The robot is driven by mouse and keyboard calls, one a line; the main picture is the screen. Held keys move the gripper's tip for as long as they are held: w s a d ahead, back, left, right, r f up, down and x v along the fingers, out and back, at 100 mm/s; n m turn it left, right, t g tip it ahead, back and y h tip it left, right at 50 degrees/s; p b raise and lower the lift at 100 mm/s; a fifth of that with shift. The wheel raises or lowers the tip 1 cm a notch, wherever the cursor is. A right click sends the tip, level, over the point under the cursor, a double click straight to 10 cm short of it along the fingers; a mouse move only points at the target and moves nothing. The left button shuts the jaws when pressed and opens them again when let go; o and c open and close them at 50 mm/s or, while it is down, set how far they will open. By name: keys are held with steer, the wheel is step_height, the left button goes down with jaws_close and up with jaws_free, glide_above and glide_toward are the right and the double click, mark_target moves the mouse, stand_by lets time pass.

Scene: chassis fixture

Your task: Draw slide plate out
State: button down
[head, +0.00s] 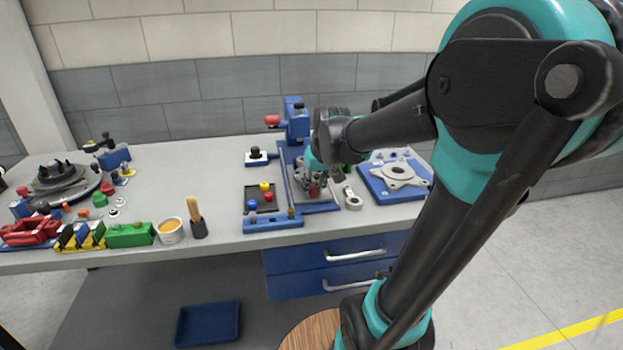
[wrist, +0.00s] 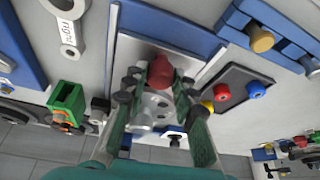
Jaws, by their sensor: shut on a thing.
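The slide plate (wrist: 138,50) is a flat grey plate lying in the blue chassis fixture (wrist: 170,22), with a red knob (wrist: 160,72) standing on it. In the head view the plate (head: 322,207) shows beside the fixture's blue side rail, partly hidden under my gripper (head: 316,185). In the wrist view my gripper (wrist: 160,80) has its two green fingers on either side of the red knob and is shut on it. A grey metal part with round holes (wrist: 155,108) shows between the fingers. The exact finger contact is hard to see.
A dark tray with red, yellow and blue knobs (head: 251,198) sits left of the plate. A metal link (head: 351,198) lies close on the right, and a blue pallet with a flanged part (head: 375,187) beyond it. A blue clamp post (head: 297,121) rises behind.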

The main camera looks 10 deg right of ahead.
steer(key=shift+s, duration=0.5)
steer(key=c, duration=1.2)
jaws_free()
steer(key=shift+s, duration=0.1)
steer(key=v, duration=1.2)
